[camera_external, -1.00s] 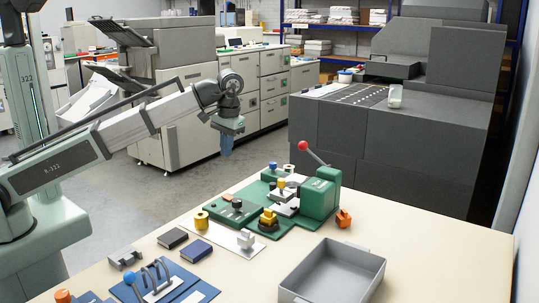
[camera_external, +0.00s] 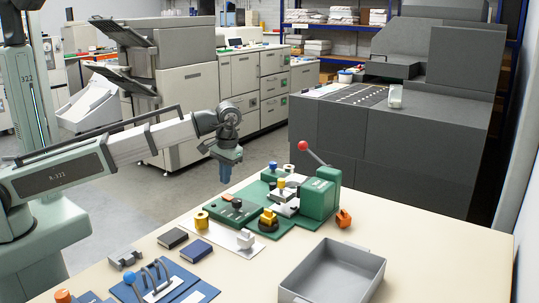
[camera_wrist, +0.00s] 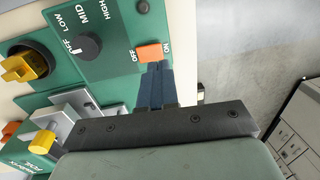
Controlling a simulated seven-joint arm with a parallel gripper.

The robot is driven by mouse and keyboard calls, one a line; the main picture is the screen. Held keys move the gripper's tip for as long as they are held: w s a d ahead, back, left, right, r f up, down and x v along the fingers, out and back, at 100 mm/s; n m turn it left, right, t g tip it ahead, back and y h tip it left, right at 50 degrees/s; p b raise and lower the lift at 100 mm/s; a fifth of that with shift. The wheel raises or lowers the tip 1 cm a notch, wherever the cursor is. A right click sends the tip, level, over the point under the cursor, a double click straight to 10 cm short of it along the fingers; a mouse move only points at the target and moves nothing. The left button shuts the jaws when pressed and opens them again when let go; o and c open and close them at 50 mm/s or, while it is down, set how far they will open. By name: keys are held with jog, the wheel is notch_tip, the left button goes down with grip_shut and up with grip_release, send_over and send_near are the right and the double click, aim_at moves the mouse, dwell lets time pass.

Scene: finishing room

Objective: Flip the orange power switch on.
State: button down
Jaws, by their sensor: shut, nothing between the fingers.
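The orange power switch (camera_wrist: 149,52) is a small rocker on the green machine panel (camera_wrist: 110,55) in the wrist view. OFF is printed at its left end and ON at its right end. I cannot tell which way it is tilted. My gripper (camera_wrist: 158,67) is shut and empty, its dark blue fingers together just below the switch in the picture, nearer its ON end. I cannot tell if they touch it. In the external view my gripper (camera_external: 226,180) points down above the near-left part of the green machine (camera_external: 318,198).
A black dial (camera_wrist: 88,46) marked OFF, LOW, MID and HIGH is left of the switch. A yellow knob (camera_wrist: 25,66) is farther left.

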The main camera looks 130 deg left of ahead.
aim_at(225, 195)
jog(key=shift+s+f, duration=0.15)
jog(key=shift+f, duration=0.95)
jog(key=shift+s+f, duration=0.1)
jog(key=shift+f, duration=1)
jog(key=shift+s+f, duration=0.15)
jog(key=shift+f, duration=0.05)
jog(key=shift+w+r, duration=0.25)
jog(key=shift+w, duration=0.6)
notch_tip(225, 195, up, 14)
jog(key=s, duration=0.1)
jog(key=shift+s, duration=0.35)
